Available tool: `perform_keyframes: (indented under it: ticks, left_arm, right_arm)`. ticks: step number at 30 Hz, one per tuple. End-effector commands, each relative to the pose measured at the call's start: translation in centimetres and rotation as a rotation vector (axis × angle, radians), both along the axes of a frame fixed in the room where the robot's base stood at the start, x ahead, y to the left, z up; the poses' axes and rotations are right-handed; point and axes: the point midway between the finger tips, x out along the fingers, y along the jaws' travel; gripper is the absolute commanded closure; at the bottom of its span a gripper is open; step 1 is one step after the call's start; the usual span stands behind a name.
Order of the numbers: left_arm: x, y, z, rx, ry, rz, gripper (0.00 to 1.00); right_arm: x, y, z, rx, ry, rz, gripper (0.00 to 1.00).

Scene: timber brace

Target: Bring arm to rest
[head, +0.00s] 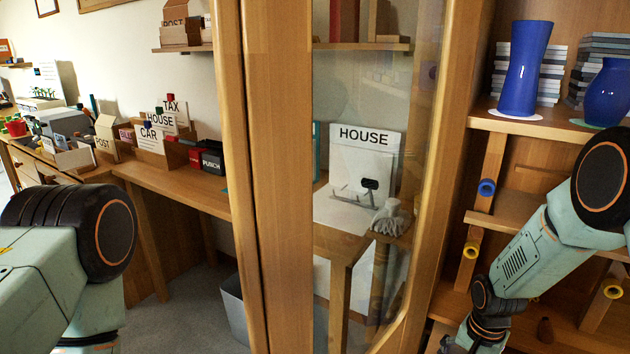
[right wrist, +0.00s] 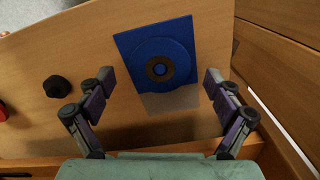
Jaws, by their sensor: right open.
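My right gripper (right wrist: 158,84) is open in the right wrist view, with its two fingers spread wide and nothing between them. A blue square plate with a round, dark-centred disc (right wrist: 132,46) lies on a wooden surface (right wrist: 60,120) beyond and between the fingertips. I cannot tell how far the fingers are above it. In the head view my right arm (head: 535,255) reaches down and left in front of the wooden shelving, its end cut off at the bottom edge. My left arm (head: 60,240) is bent at the left edge; its gripper is out of sight.
A wooden post (head: 278,180) and a glass-fronted cabinet stand in the middle. Blue vases (head: 522,70) stand on a shelf (head: 560,125) near my right arm. A desk (head: 180,188) with boxes is at left. A black knob (right wrist: 57,86) lies near the left finger.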

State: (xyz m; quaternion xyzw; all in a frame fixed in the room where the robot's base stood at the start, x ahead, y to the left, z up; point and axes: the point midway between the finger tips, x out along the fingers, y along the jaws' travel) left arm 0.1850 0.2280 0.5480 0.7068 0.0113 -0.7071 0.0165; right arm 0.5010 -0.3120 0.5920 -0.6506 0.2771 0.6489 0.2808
Motion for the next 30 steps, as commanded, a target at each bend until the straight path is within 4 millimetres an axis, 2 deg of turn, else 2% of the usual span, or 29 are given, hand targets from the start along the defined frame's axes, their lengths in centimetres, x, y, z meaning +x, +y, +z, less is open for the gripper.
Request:
perform_keyframes:
  ticks: [4, 8, 19, 25, 30]
  left_arm:
    - [0.0, 0.0, 0.0, 0.000, 0.000, 0.000, 0.46]
    - [0.0, 0.0, 0.1, 0.000, 0.000, 0.000, 0.46]
    - [0.0, 0.0, -0.1, 0.000, 0.000, 0.000, 0.46]
    - [0.0, 0.0, 0.0, 0.000, 0.000, 0.000, 0.46]
    - [0.0, 0.0, 0.0, 0.000, 0.000, 0.000, 0.46]
  right_arm:
    - [0.0, 0.0, -1.0, -0.001, -0.001, 0.000, 0.09]
    - [0.1, 0.0, -0.4, 0.000, -0.001, 0.000, 0.09]
    - [0.0, 0.0, -0.7, -0.001, -0.001, 0.000, 0.09]
    - [0.1, 0.0, 1.0, 0.001, -0.004, 0.000, 0.09]
    - [0.1, 0.0, 3.5, 0.001, -0.004, 0.000, 0.09]
